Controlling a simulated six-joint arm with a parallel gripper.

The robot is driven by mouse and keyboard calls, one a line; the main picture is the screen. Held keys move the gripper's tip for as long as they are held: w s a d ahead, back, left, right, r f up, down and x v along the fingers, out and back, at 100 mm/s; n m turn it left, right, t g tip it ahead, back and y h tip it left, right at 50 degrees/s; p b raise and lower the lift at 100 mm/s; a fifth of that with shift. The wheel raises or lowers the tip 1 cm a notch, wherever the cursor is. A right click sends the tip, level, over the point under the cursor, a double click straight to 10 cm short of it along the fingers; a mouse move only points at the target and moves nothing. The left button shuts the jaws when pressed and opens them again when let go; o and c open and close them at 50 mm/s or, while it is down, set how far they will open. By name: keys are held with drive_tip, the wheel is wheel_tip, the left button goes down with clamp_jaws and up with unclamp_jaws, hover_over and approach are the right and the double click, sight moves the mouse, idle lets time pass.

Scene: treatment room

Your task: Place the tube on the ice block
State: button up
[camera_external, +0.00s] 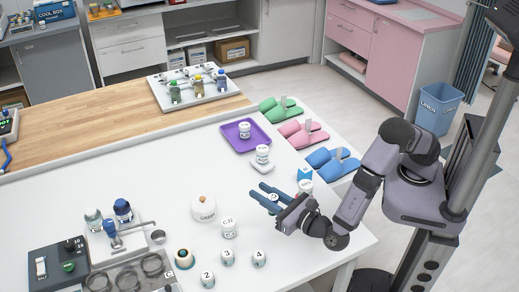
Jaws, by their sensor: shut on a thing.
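My gripper (267,195) is above the white table, left of my wrist, with its two blue fingers pointing left. It is shut on a small pale thing with a dark mark (274,197), which is mostly hidden between the fingers; it may be the tube, but its shape is not clear. I cannot pick out the ice block for certain. A pale flat block (263,168) lies beyond the gripper, with a white lidded jar (263,153) on or right behind it.
A blue-and-white box (305,174) and a white jar (306,186) stand close behind the gripper. A round white container (204,208), a C32 jar (229,227) and numbered jars (259,259) stand left and in front.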

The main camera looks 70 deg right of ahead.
drive_tip(key=w+d+r+m+g+h+p, duration=0.2)
drive_tip(key=w+d+r+h+p, duration=0.15)
drive_tip(key=d+r, duration=0.4)
drive_tip(key=s+d+m+g+h+p, duration=0.1)
drive_tip(key=s+d+m+h+p, duration=0.2)
drive_tip(key=d, duration=1.5)
drive_tip(key=s+d+f+n+y, duration=0.1)
drive_tip(key=s+f, duration=0.1)
drive_tip(key=f, duration=0.3)
drive_tip(key=s+d+f+n+t+y+p, duration=0.1)
drive_tip(key=s+f+y, duration=0.1)
drive_tip(key=f, duration=0.4)
drive_tip(key=shift+s+n, duration=0.4)
drive_tip(key=shift+s, duration=0.1)
drive_tip(key=shift+f+y, duration=0.15)
drive_tip(key=shift+y, duration=0.1)
drive_tip(key=shift+f, duration=0.15)
drive_tip(key=o, duration=1)
drive_tip(key=shift+o, duration=0.2)
